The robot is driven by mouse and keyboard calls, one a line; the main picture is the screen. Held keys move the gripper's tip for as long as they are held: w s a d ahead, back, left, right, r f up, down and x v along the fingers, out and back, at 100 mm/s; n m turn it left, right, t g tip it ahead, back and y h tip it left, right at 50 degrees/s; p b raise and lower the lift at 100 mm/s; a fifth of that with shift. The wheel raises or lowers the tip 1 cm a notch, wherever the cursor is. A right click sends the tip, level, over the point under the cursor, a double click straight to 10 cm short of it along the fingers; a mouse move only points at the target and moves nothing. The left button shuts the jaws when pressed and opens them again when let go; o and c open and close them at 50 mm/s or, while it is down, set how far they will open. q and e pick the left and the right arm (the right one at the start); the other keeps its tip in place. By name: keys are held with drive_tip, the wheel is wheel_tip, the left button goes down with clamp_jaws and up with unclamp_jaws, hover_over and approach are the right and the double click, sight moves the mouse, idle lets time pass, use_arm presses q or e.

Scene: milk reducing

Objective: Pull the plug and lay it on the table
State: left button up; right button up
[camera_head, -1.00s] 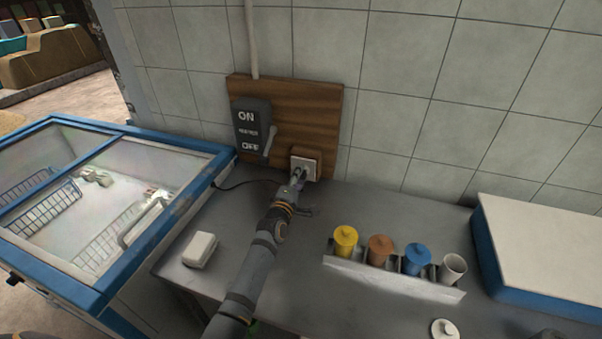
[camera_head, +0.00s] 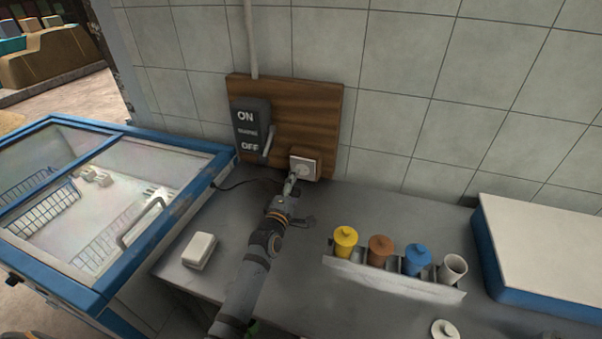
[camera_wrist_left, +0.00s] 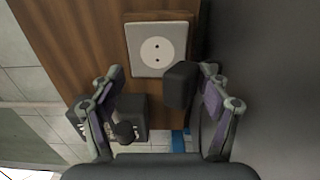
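The wall socket (camera_head: 304,168) is a pale square plate on the wooden board. In the left wrist view the socket (camera_wrist_left: 158,50) shows its round face and two bare holes, with nothing in it. The black plug (camera_wrist_left: 180,85) is out of the socket, in front of its lower right corner. My left gripper (camera_head: 293,178) is just in front of and below the socket. In the wrist view its fingers (camera_wrist_left: 162,78) stand wide apart. The plug is between them, close to the right finger and clear of the left one. My right gripper is not in view.
A switch box (camera_head: 251,125) with a lever is left of the socket. A blue-framed freezer (camera_head: 205,180) stands left. On the grey table (camera_head: 370,210) are a white box (camera_head: 200,249), a rack of jars (camera_head: 395,278) and a blue-white case (camera_head: 545,245).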

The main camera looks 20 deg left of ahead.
use_arm(q)
drive_tip(key=s, duration=0.8)
drive_tip(key=shift+a+r, duration=0.1)
